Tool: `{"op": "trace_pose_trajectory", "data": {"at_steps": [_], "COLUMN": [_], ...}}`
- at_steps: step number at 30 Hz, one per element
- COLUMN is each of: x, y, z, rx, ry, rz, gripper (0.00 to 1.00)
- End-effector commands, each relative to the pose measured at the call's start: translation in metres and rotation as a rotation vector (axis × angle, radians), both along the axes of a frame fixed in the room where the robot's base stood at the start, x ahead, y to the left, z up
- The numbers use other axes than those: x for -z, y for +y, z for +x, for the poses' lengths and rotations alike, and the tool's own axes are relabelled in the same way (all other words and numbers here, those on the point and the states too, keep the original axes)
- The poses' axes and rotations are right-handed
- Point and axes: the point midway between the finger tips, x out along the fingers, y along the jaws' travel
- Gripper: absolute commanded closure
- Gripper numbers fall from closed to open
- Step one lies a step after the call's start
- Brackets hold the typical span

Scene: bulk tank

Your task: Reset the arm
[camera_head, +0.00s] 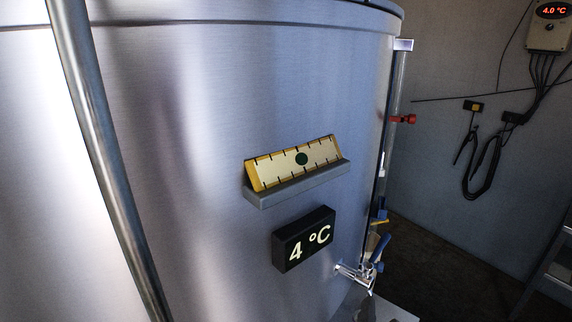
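My gripper and arm are not clearly in view in the head camera. A large brushed-steel tank (190,150) fills the left and middle of the picture. A yellow-edged ruler-like block with a green dot (280,163) rests on a small grey ledge (295,188) on the tank's wall. A black display (304,240) below it reads 4 °C. A tap with a blue handle (377,250) sticks out low at the tank's right side.
A steel pipe (100,140) runs down the tank's left. A sight tube (393,100) with a red fitting (404,119) stands along its right edge. A controller (549,28) reading 4.0 °C and black cables (482,180) hang on the grey wall. A ladder-like frame (555,265) stands at right.

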Motion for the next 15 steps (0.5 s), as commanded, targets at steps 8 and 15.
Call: {"op": "trace_pose_trajectory", "data": {"at_steps": [8,15], "x": [-0.024,-0.039], "y": [0.021,0.046], "z": [0.013,0.014], "rx": [-0.128,-0.281], "ry": [-0.07,-0.154], "rz": [-0.115,-0.241], "gripper": [0.59,0.59]}}
